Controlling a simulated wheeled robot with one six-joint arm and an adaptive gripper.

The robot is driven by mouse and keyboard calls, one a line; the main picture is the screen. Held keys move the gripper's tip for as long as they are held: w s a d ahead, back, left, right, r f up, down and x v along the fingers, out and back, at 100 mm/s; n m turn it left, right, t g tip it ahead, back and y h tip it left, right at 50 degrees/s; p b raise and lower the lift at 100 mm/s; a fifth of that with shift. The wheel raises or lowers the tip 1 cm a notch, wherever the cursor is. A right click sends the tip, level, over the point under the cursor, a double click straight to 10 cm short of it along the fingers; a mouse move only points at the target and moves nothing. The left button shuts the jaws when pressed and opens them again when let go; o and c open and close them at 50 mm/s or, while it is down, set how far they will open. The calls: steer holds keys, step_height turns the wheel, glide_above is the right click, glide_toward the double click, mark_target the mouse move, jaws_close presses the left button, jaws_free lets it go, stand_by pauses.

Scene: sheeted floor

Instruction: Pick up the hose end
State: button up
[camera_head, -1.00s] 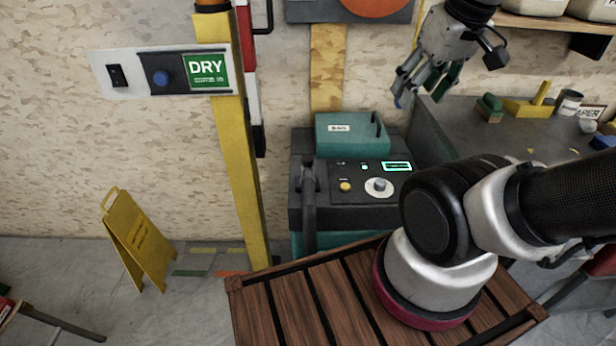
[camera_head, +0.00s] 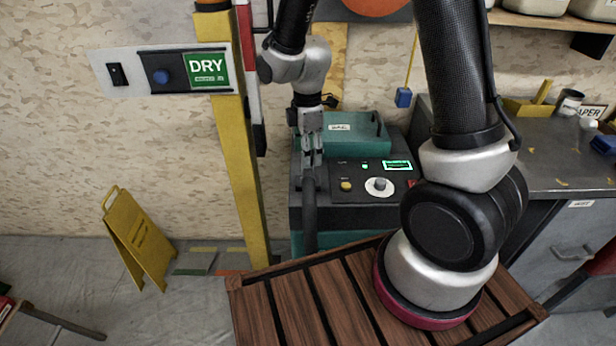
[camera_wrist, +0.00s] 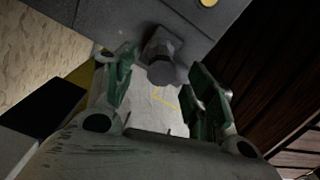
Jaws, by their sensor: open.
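The hose end shows as a dark grey, blunt stub (camera_wrist: 160,58) in the wrist view. The dark hose (camera_head: 310,212) hangs down the left front of the teal and black machine (camera_head: 352,220) in the head view. My gripper (camera_head: 312,166) is over the top of the hose, pointing down, and hides its upper end there. In the wrist view my gripper (camera_wrist: 165,82) has its green-padded fingers spread, one on each side of the stub. A gap shows on both sides, and the fingers are not closed on it.
A yellow post (camera_head: 240,170) stands just left of the machine. A slatted wooden top (camera_head: 310,300) lies in front. A blue box (camera_head: 403,97) hangs on a yellow cord to the right, by a grey workbench (camera_head: 545,165). A yellow floor sign (camera_head: 138,240) stands far left.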

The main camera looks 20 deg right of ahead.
mark_target(308, 171)
step_height(308, 171, down, 7)
steer(key=shift+s+r, duration=0.1)
steer(key=shift+c, duration=0.2)
jaws_close()
step_height(308, 171, up, 10)
stand_by(0.6)
